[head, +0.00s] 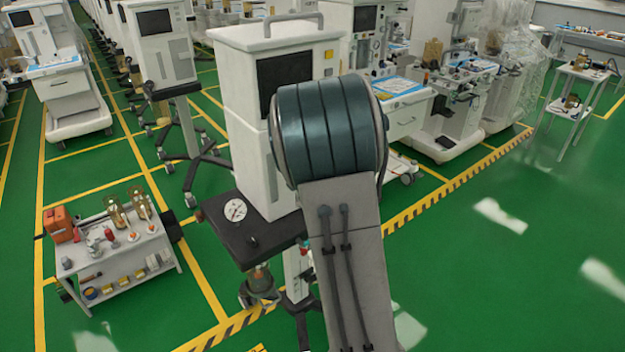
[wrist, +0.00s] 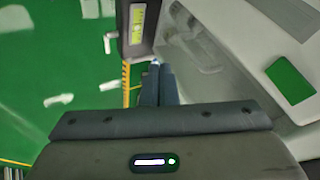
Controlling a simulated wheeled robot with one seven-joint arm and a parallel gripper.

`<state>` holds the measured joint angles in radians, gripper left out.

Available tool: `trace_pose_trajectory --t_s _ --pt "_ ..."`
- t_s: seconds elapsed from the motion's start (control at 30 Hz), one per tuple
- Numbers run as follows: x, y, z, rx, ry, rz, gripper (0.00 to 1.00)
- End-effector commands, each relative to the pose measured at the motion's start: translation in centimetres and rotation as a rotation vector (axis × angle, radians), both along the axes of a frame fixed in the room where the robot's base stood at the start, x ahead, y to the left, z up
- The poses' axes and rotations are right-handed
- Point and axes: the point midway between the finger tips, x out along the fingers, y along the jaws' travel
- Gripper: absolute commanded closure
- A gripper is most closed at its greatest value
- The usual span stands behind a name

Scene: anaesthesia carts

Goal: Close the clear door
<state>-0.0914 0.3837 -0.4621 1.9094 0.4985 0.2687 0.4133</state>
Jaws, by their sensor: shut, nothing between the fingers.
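In the wrist view, my gripper (wrist: 159,80) is shut and empty, its two dark fingers together and pointing up the picture. A see-through panel, which looks like the clear door (wrist: 197,46), is beyond and to the right of the fingertips, beside a white machine body (wrist: 245,65). Its edges are faint, and I cannot tell how far open it is or whether the fingers touch it. In the head view, my arm covers part of the white machine (head: 240,110) with the dark screen, and my gripper and the door are not visible.
A black shelf (head: 225,228) with a round gauge juts from the white machine. A small cart (head: 150,250) with bottles and tools stands at left. More machines line the back. The green floor at right is mostly clear.

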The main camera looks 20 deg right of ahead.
Motion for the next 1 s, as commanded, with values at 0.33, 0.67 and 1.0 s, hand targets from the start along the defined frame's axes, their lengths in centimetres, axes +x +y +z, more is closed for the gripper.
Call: trace_pose_trajectory --t_s 0.33,0.67,1.0 --pt "-2.2 3.0 4.3 0.001 0.002 0.019 1.00" --pt "-3.2 3.3 5.5 0.001 0.003 0.012 1.00" --pt "-7.3 6.3 6.5 0.033 0.062 0.166 1.00"
